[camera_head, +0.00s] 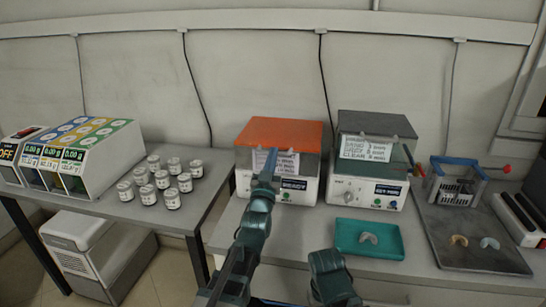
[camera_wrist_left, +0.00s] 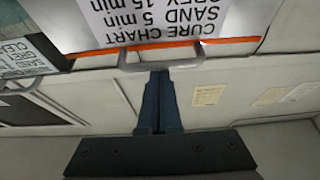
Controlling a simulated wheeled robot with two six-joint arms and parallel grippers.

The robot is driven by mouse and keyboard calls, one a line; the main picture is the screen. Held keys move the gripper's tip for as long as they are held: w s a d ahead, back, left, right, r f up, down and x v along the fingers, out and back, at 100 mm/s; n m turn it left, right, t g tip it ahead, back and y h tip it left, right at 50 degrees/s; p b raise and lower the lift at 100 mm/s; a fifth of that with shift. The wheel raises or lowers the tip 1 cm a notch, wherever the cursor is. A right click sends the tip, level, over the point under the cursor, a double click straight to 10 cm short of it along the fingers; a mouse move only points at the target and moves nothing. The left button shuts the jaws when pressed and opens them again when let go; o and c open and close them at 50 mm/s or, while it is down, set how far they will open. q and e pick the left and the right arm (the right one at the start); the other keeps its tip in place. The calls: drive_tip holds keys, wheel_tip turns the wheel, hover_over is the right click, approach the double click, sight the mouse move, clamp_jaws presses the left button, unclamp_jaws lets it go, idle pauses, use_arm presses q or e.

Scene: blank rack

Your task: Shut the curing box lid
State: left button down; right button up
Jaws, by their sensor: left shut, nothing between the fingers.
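The curing box with the orange lid (camera_head: 280,132) stands on the bench near the middle of the head view. Its white base carries a "READY" display (camera_head: 294,185). The lid looks down over the base, but my arm partly covers the front and I cannot tell if a gap is left. My left gripper (camera_head: 270,163) is shut and empty in front of the lid's label. In the left wrist view the shut fingers (camera_wrist_left: 160,85) reach up to the grey lid handle (camera_wrist_left: 158,60), under the orange edge and cure chart (camera_wrist_left: 160,20). I cannot tell if they touch it.
A second, dark-lidded curing box (camera_head: 378,124) stands close on the right. A teal tray (camera_head: 350,248) with a curved piece lies in front of it. A blue-rimmed basket (camera_head: 455,185) stands on a dark mat (camera_head: 460,255). Several jars (camera_head: 162,182) and a dispenser stand left.

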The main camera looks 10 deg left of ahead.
use_arm(q)
drive_tip(key=shift+f, duration=0.6)
use_arm(e)
drive_tip(key=shift+f, duration=0.35)
use_arm(q)
drive_tip(key=shift+r, duration=0.15)
use_arm(e)
drive_tip(key=shift+r, duration=0.15)
